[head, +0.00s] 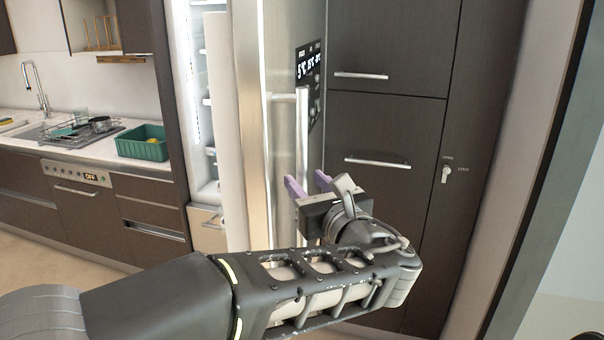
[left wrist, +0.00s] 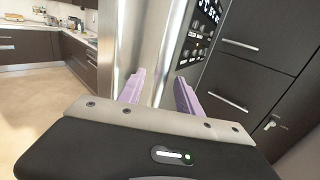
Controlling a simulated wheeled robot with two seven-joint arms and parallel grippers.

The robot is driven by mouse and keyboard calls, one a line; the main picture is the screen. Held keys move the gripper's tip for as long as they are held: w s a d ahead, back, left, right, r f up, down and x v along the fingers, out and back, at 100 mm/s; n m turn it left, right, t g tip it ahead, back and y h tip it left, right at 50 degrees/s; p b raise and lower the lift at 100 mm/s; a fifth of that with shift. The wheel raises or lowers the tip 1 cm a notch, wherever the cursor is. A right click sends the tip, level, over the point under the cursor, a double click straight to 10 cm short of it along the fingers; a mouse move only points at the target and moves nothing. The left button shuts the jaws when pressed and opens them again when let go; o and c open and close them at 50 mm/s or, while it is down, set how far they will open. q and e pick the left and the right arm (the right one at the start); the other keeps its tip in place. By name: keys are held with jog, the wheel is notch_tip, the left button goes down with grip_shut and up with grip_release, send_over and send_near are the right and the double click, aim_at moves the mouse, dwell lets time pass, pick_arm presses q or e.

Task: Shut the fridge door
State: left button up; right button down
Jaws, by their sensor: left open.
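The steel fridge door (head: 277,126) stands open in the head view, with the lit white fridge interior (head: 205,105) showing to its left. A long vertical handle (head: 303,135) and a dark display panel (head: 310,80) are on the door's outer face. My left gripper (head: 308,183) is open at the lower part of the handle, its purple fingers pointing toward the door. In the left wrist view the fingers (left wrist: 158,90) are apart in front of the door (left wrist: 145,35). Whether they touch the handle I cannot tell. My right gripper is not in view.
Dark cabinets with bar handles (head: 375,120) stand right of the door. A counter (head: 90,150) with a sink and a green basket (head: 142,143) is at the left. Open floor (head: 60,245) lies in front of the counter.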

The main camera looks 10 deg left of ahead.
pick_arm(q)
jog(key=shift+x, duration=1.4)
jog(key=shift+c, duration=0.4)
grip_shut()
